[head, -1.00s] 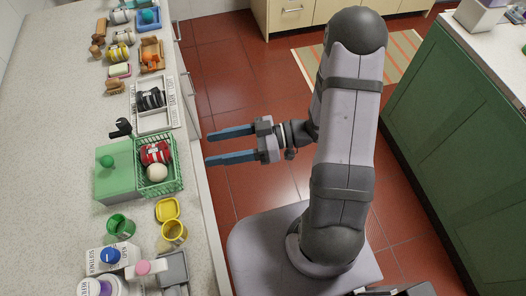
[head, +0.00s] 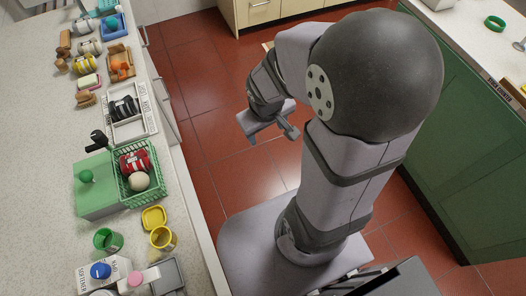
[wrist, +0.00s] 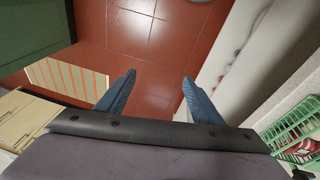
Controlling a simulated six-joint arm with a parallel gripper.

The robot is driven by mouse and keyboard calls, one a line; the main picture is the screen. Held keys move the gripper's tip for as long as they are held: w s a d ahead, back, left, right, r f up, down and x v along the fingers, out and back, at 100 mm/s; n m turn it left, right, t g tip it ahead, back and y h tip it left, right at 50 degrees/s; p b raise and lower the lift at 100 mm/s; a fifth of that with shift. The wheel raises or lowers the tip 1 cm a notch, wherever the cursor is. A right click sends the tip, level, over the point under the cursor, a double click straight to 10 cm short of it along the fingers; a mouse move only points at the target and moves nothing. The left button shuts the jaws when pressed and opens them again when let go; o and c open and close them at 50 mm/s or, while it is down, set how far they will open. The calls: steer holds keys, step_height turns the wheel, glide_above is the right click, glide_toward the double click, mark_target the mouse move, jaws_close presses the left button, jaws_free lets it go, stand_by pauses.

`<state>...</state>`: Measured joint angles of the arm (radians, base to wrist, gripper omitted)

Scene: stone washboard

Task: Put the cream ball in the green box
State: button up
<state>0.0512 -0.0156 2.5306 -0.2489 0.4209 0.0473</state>
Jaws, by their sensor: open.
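The cream ball (head: 139,182) lies in a green wire basket (head: 124,190) on the left counter, just in front of a red can with a pale label (head: 133,162). A light green box (head: 96,203) stands against the basket's left side. Its top looks closed and carries a round green knob (head: 85,176). My gripper (wrist: 158,86) is open and empty over the red floor, right of the counter and apart from the basket. The basket's edge also shows in the wrist view (wrist: 292,122), but the cream ball does not.
A yellow mug (head: 162,238), a green mug (head: 107,240) and cartons (head: 101,273) stand in front of the basket. A black-handled item (head: 98,139) and a white rack (head: 128,115) lie behind it. A green cabinet (head: 450,150) stands at right.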

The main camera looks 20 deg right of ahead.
steer(key=s+a+r+m+g+y, duration=0.1)
steer(key=s+a+g, duration=0.1)
steer(key=s+a, duration=0.2)
steer(key=s, duration=0.3)
steer(key=shift+r, duration=0.2)
steer(key=shift+w, duration=0.1)
steer(key=shift+c, duration=0.4)
stand_by(0.5)
